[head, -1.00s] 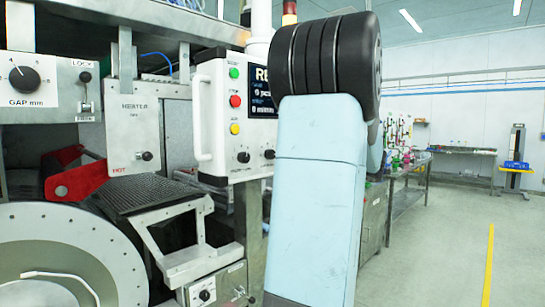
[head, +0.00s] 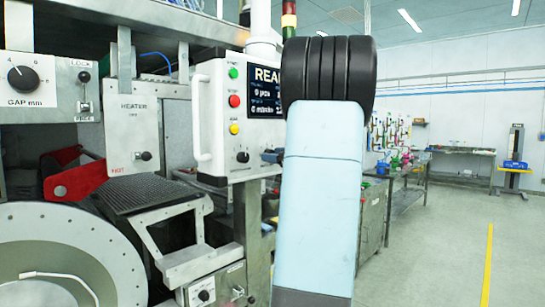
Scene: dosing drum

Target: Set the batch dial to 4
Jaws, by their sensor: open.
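A white control panel (head: 222,110) stands left of my arm, with green, red and yellow buttons and a dark display (head: 264,90). Below the buttons is a black knob (head: 243,157) with a white mark; its label is too small to read. A dark shape (head: 271,157) beside it, at the edge of my arm, is too unclear to name. I cannot tell which dial is the batch dial. My arm's pale blue link and black joint stand upright in front of the panel's right side. My gripper does not show clearly and seems hidden behind the arm.
A GAP mm dial (head: 22,78), a heater plate (head: 133,135) with a knob, and a large drum (head: 110,250) are at the left. A white handle (head: 199,120) sticks out from the panel.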

